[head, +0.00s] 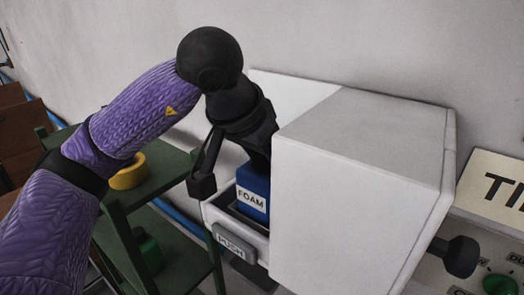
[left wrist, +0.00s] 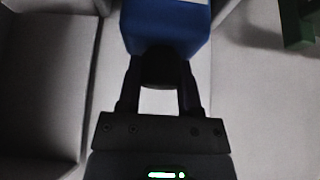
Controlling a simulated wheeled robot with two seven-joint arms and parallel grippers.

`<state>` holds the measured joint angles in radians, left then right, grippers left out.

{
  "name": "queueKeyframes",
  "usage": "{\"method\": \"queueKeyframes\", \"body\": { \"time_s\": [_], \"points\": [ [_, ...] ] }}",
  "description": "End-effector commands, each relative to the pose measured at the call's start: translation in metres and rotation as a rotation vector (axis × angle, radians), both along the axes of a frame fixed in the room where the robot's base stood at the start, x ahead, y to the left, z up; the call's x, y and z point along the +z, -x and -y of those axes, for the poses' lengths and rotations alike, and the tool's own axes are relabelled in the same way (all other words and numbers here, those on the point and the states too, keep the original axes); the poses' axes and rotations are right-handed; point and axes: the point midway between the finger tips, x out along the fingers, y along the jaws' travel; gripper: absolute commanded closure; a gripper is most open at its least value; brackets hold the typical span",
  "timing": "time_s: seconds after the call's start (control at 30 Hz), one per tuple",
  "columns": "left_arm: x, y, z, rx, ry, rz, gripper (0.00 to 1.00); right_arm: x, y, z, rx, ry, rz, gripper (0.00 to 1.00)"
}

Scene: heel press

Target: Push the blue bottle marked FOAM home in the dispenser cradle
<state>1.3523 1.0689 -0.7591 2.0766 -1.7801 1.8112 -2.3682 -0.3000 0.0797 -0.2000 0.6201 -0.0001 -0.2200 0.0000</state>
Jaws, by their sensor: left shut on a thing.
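The blue bottle (head: 253,190) with a white FOAM label stands about upright in the open cradle (head: 208,215) of the white dispenser (head: 345,180). Its right side is hidden behind the dispenser's housing, and its base is hidden by the cradle's front wall. My left gripper (head: 232,155) is above the bottle. In the left wrist view the gripper (left wrist: 158,88) is shut on the bottle's dark cap (left wrist: 163,65), with the blue body (left wrist: 165,25) beyond. How deep the bottle sits in the cradle I cannot tell. My right gripper is not in view.
A grey PUSH plate (head: 232,243) is on the cradle's front. A green shelf (head: 165,190) with a yellow roll (head: 128,172) stands at left. A black knob (head: 461,257), a green knob (head: 498,284) and a sign (head: 495,190) are at right. The wall is close behind.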

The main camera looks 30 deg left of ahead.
Motion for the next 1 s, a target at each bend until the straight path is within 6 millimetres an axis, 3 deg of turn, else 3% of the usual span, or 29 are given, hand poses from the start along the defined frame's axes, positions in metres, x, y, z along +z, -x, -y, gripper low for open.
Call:
{"method": "queueKeyframes", "body": {
  "time_s": [0.17, 0.2, 0.37, 0.67, 0.77, 1.0],
  "points": [
    [-0.0013, 0.0003, 0.0003, -0.001, -0.001, -0.005, 1.00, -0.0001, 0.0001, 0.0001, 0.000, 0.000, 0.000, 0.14],
    [-0.0015, 0.0003, 0.0003, -0.001, 0.000, -0.005, 0.48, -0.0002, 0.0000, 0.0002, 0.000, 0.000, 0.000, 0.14],
    [-0.0015, 0.0003, 0.0003, -0.001, -0.001, -0.005, 0.14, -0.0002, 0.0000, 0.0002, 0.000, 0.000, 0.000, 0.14],
    [-0.0013, 0.0003, 0.0002, -0.001, -0.001, -0.005, 0.14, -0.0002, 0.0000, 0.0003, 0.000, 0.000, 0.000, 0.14],
    [-0.0017, 0.0004, 0.0002, -0.001, -0.001, -0.007, 0.00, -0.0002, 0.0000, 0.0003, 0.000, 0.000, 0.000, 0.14],
    [-0.0016, 0.0004, 0.0002, -0.001, -0.001, -0.006, 0.00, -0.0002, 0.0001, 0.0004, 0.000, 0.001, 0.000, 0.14]
  ]
}}
